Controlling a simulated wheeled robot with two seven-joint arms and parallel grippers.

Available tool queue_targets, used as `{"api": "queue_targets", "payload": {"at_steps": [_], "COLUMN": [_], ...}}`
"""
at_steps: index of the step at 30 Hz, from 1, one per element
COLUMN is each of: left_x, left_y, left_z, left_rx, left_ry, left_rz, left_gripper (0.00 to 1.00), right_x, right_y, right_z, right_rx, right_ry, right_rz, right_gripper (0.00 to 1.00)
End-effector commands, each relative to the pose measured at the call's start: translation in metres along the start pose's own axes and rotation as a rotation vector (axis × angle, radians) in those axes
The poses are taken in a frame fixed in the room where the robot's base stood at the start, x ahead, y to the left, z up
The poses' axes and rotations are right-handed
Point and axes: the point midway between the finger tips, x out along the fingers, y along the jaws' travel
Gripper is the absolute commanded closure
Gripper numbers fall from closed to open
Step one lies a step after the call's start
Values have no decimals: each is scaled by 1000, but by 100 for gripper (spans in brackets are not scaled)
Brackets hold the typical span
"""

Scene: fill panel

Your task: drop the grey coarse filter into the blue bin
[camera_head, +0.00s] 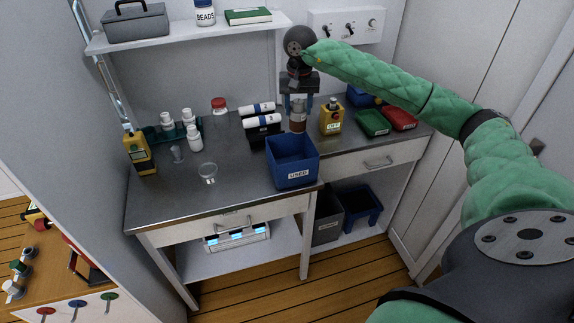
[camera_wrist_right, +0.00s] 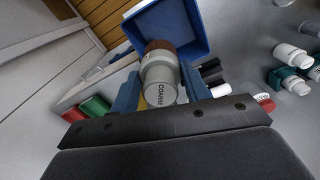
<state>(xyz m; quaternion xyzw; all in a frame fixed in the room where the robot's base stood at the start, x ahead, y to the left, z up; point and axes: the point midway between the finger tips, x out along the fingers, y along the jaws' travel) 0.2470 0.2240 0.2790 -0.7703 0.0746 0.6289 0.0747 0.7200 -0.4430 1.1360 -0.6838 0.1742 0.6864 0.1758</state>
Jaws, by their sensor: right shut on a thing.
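The grey coarse filter (camera_head: 298,104) is upright between the blue fingers of my right gripper (camera_head: 298,106), with its brown end down. In the right wrist view the filter (camera_wrist_right: 160,80) shows its COARSE label, and my gripper (camera_wrist_right: 160,82) is shut on it. The blue bin (camera_head: 292,176), labelled USED, stands open at the bench's front edge. The filter appears just behind and above the bin's back rim. In the right wrist view the bin (camera_wrist_right: 205,20) lies beyond the filter's brown end. My left gripper is not in view.
A yellow bottle (camera_head: 331,121) and green and red trays (camera_head: 373,124) stand right of the filter. A glass (camera_head: 208,172) and white bottles (camera_head: 195,138) stand farther left. The bench's front left is clear.

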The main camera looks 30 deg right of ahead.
Motion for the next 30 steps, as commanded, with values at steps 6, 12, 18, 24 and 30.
{"api": "queue_targets", "payload": {"at_steps": [6,12,18,24,30], "left_x": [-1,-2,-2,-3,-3], "left_y": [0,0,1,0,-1], "left_z": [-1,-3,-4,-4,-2], "left_rx": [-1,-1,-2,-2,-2], "left_ry": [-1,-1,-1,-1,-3], "left_rz": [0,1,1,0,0], "left_gripper": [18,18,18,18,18], "right_x": [16,38,53,56,56], "right_y": [0,0,0,0,0], "right_z": [0,0,0,0,0], "right_rx": [-1,-1,-1,-1,-1], "right_ry": [-1,-1,0,1,1], "right_rz": [0,0,0,0,0], "right_gripper": [78,78,78,78,38]}}
